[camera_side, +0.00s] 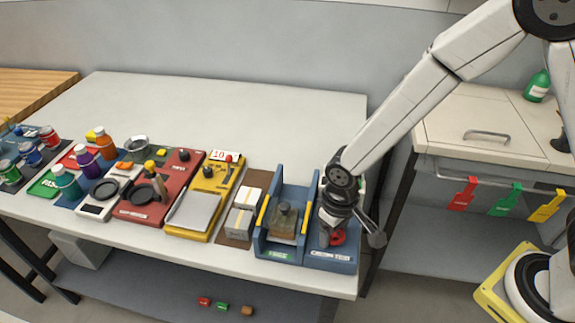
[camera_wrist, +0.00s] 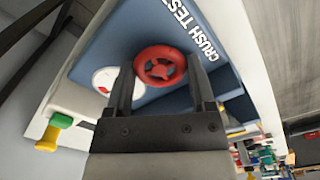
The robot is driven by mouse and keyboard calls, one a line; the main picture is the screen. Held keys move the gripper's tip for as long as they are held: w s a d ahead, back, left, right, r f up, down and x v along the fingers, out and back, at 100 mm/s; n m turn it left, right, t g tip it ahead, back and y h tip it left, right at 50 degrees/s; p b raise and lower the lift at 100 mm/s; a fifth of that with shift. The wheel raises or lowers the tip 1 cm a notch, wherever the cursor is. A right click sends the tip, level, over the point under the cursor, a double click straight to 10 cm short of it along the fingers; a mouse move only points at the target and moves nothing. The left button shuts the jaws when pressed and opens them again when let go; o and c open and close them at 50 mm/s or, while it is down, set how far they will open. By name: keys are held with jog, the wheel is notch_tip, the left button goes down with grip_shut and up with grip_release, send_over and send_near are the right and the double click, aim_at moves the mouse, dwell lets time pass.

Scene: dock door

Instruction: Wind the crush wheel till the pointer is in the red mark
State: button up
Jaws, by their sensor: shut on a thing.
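The red crush wheel (camera_wrist: 160,65) is on the blue crush tester (camera_wrist: 205,85), beside the white "CRUSH TEST" lettering in the wrist view. My gripper (camera_wrist: 163,62) has one finger on each side of the wheel and is shut on it. A round white dial (camera_wrist: 103,79) with a red patch sits left of the wheel, partly hidden by a finger; I cannot make out its pointer. In the side view my gripper (camera_side: 329,232) is down at the red wheel (camera_side: 339,237), at the right end of the blue tester (camera_side: 268,243). The dial is hidden there.
A dark block (camera_side: 287,217) stands in the tester's left bay. Boxes (camera_side: 243,213), a yellow scale (camera_side: 203,205) and a red station (camera_side: 135,208) stand to its left. The back of the white table (camera_side: 220,105) is clear. A cabinet (camera_side: 475,130) is at right.

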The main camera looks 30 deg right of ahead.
jog(key=o, duration=1.2)
jog(key=shift+r, duration=0.1)
jog(key=shift+r, duration=3.85)
jog(key=shift+d, duration=0.1)
jog(key=s+d+t, duration=0.1)
jog(key=d, duration=0.4)
jog(key=s+d+r+m, duration=0.1)
jog(key=s+d, duration=0.1)
jog(key=d, duration=0.3)
jog(key=s+d+m+t, duration=0.1)
jog(key=d, duration=0.4)
jog(key=shift+s+d+r+t, duration=0.2)
jog(key=shift+s+t, duration=0.1)
jog(key=shift+s, duration=0.1)
